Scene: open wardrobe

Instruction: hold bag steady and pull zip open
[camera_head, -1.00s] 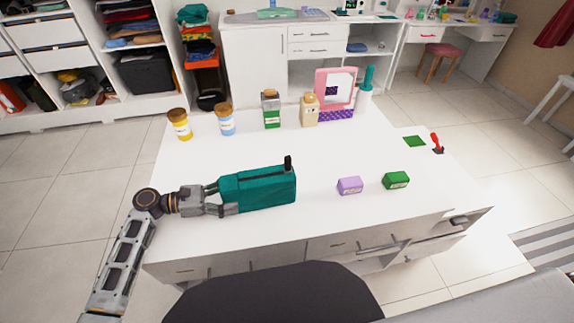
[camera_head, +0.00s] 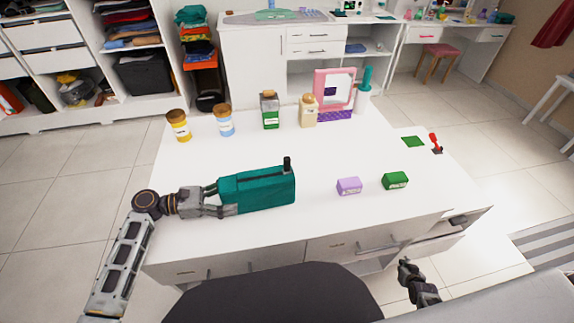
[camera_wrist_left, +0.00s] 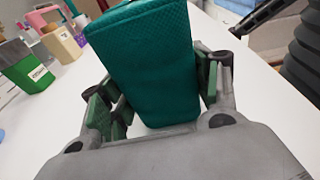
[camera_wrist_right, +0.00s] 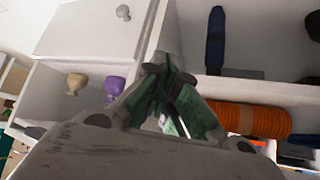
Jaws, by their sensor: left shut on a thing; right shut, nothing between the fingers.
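A teal bag (camera_head: 262,190) lies on the white table, with a dark zip line along its top and a black pull tab (camera_head: 287,163) standing up at its right end. My left gripper (camera_head: 222,196) is shut on the bag's left end. The left wrist view shows the bag (camera_wrist_left: 150,65) between its two green-padded fingers. My right gripper (camera_head: 403,266) is low at the front right, off the table's front edge and well apart from the bag. In the right wrist view its fingers (camera_wrist_right: 172,88) are together and empty.
A purple box (camera_head: 349,187) and a green box (camera_head: 396,181) lie right of the bag. Several jars, a pink mirror (camera_head: 334,88) and a bottle stand along the back. An open drawer (camera_head: 440,245) juts out at the front right.

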